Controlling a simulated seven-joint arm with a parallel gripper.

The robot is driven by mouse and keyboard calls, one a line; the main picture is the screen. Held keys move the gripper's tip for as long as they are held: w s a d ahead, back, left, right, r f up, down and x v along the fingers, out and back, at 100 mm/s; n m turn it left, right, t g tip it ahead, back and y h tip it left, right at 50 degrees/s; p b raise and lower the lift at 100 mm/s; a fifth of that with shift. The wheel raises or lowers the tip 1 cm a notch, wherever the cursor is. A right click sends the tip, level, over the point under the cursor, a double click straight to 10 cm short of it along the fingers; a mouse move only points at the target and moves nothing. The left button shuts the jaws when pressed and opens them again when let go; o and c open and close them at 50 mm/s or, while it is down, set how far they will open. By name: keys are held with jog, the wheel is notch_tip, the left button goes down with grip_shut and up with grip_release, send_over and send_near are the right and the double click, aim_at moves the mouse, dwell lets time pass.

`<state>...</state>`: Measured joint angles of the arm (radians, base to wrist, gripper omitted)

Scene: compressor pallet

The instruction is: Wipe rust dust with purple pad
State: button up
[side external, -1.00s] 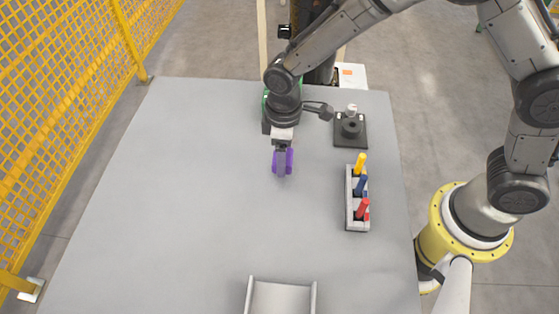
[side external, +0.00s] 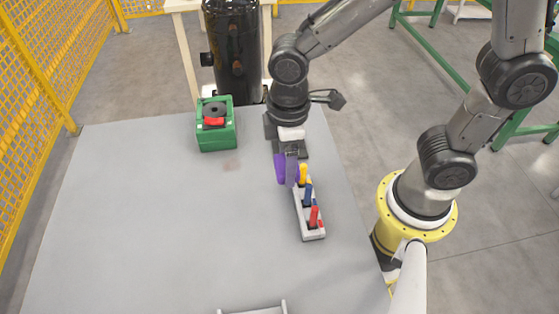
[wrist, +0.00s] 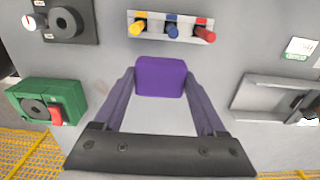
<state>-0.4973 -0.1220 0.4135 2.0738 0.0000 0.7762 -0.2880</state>
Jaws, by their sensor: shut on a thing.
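My gripper (side external: 286,168) is shut on the purple pad (side external: 280,168), which also shows between the fingers in the wrist view (wrist: 160,76). It hangs over the right part of the grey table, just left of the marker holder in the side view, seemingly above the surface. A faint brownish dust patch (side external: 231,166) lies on the table to the left of the pad, in front of the green box. In the wrist view a faint smudge (wrist: 101,87) shows to the right of the green box.
The green box (side external: 217,140) with a red part stands at the table's back. A pale holder (side external: 313,234) carries yellow, blue and red pieces. A dark knobbed block (wrist: 65,22) is mostly hidden in the side view. A metal tray (wrist: 272,98) lies at the front. The left table is clear.

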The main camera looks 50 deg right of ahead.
jog(key=o, duration=0.7)
jog(key=c, duration=0.4)
jog(key=shift+c, duration=0.2)
